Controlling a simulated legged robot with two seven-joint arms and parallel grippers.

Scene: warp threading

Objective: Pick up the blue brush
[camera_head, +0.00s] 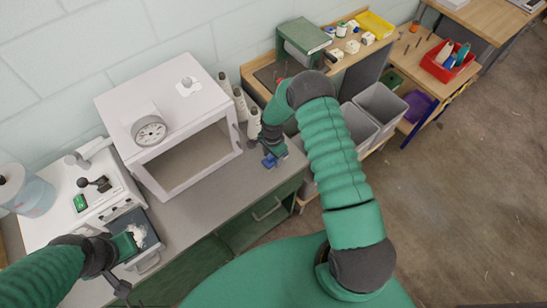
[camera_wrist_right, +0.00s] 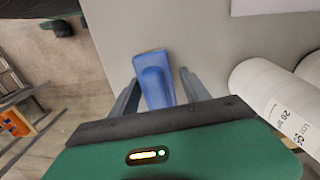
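The blue brush (camera_wrist_right: 152,78) lies on the grey worktop in the right wrist view. My right gripper (camera_wrist_right: 159,78) is open, with one dark finger on each side of the brush. A gap shows between the brush and the right-hand finger; the left-hand finger is very close to it, and I cannot tell if it touches. In the head view the brush (camera_head: 269,162) is a small blue patch below my right gripper (camera_head: 272,152), partly hidden by it. My left gripper (camera_head: 132,243) is at the lower left over a white machine, beside a small white clump; its fingers are unclear.
White thread cones (camera_wrist_right: 275,95) stand right beside my right gripper; they also show in the head view (camera_head: 240,104). A white box oven (camera_head: 172,120) stands left of the brush. The worktop's front edge (camera_head: 236,222) is close. Grey bins (camera_head: 380,107) stand to the right.

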